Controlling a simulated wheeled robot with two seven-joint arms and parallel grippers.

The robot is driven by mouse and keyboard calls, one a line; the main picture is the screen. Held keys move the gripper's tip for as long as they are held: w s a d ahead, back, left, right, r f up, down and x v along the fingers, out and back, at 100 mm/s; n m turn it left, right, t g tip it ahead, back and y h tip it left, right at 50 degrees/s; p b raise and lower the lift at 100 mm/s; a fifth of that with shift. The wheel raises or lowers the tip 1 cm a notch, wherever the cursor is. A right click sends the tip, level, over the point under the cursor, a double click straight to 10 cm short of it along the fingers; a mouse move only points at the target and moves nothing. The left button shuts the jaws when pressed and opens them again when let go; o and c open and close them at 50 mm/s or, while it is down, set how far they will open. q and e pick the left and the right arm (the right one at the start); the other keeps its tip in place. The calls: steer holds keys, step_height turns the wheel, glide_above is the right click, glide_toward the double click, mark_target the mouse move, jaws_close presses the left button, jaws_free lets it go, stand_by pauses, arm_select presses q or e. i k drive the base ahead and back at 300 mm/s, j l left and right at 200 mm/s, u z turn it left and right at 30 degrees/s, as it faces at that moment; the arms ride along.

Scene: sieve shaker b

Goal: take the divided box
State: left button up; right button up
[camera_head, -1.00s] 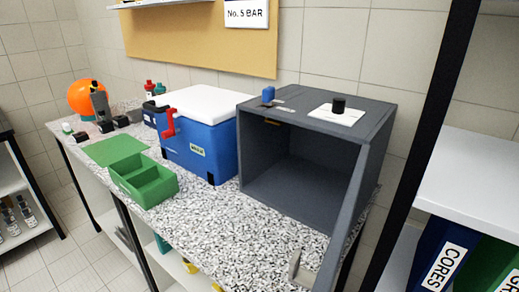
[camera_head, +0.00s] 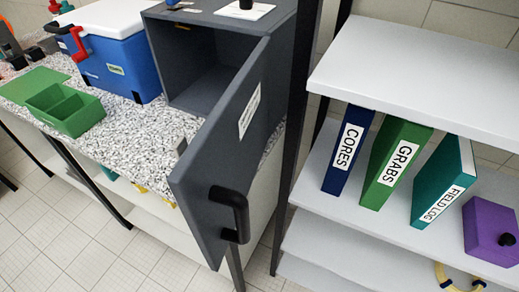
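The green divided box (camera_head: 72,128) stands on the speckled counter at the left of the head view. It has an open top and a partition inside. A flat green panel (camera_head: 30,84) lies behind it, against or close to its back edge; I cannot tell if they are joined. Neither of my grippers is in view.
A grey cabinet (camera_head: 245,30) stands on the counter (camera_head: 150,135), its door (camera_head: 222,170) swung open past the front edge. A blue cooler (camera_head: 110,62) is behind the box. Shelves (camera_head: 430,75) at right hold binders (camera_head: 395,165) and a purple box (camera_head: 490,232). The floor in front is clear.

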mark_target(70, 111)
steer(key=u, duration=1.25)
steer(key=i+j+z, duration=0.35)
steer(key=z, duration=0.15)
steer(key=i+j+z, duration=0.6)
steer(key=j+z, duration=0.4)
steer(key=j, duration=0.15)
steer(key=i+j+z, duration=0.1)
steer(key=j+z, duration=0.4)
steer(key=j, duration=0.15)
steer(key=j+z, duration=0.5)
steer(key=j, duration=0.2)
steer(key=k+j+z, duration=0.2)
steer(key=j+z, duration=0.25)
steer(key=j, duration=0.2)
steer(key=k+j+z, duration=0.25)
steer(key=j+z, duration=0.25)
steer(key=j, duration=0.15)
